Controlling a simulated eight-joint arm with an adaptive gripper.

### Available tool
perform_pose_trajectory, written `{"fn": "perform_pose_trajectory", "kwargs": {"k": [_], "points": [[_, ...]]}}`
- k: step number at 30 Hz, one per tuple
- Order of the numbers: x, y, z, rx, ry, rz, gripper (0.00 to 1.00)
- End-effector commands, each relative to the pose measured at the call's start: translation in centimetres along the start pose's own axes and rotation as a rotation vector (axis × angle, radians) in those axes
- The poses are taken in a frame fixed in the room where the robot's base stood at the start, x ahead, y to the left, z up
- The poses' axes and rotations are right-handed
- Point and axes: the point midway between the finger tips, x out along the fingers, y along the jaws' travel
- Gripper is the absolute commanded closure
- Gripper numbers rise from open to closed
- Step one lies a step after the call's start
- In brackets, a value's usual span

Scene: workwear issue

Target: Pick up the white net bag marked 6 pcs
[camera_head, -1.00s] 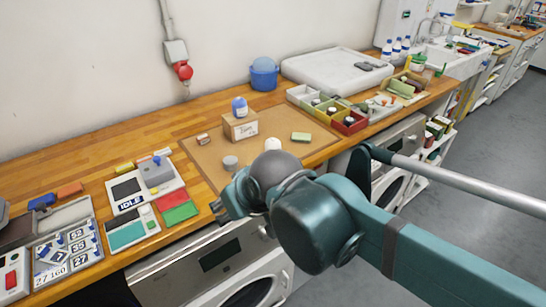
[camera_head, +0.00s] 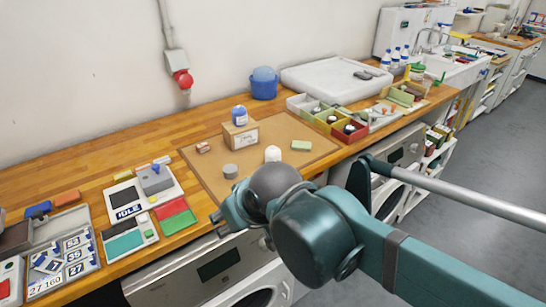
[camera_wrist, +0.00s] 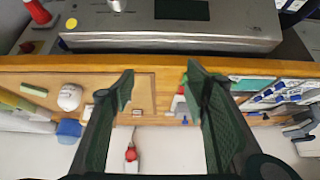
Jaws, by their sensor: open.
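A small rounded white item (camera_head: 272,154) stands near the front of the brown mat. It looks like the white net bag, but I cannot read a marking on it. It also shows at the left of the wrist view (camera_wrist: 70,97). My gripper (camera_head: 222,220) is at the counter's front edge, left of and nearer than the white item. In the wrist view my gripper (camera_wrist: 160,86) has its two fingers wide apart with nothing between them. The white item lies outside the fingers, beyond the left one.
On the brown mat (camera_head: 215,172) stand a cardboard box (camera_head: 240,138) with a blue-capped bottle on top, a grey cylinder (camera_head: 230,171) and a green block (camera_head: 301,145). A divided tray (camera_head: 318,121) is to the right. A control panel (camera_head: 133,200) and number tags lie left.

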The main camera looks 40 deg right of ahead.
Motion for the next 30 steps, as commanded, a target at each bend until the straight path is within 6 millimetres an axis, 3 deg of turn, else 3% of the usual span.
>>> {"fn": "perform_pose_trajectory", "kwargs": {"k": [6,9,20,30], "points": [[0.0,0.0,0.0,0.000,0.000,0.000,0.54],[0.0,0.0,0.0,0.000,0.000,0.000,0.46],[0.0,0.1,-0.1,-0.009,-0.001,0.002,0.46],[0.3,1.7,-2.3,-0.194,-0.033,0.042,0.46]]}}
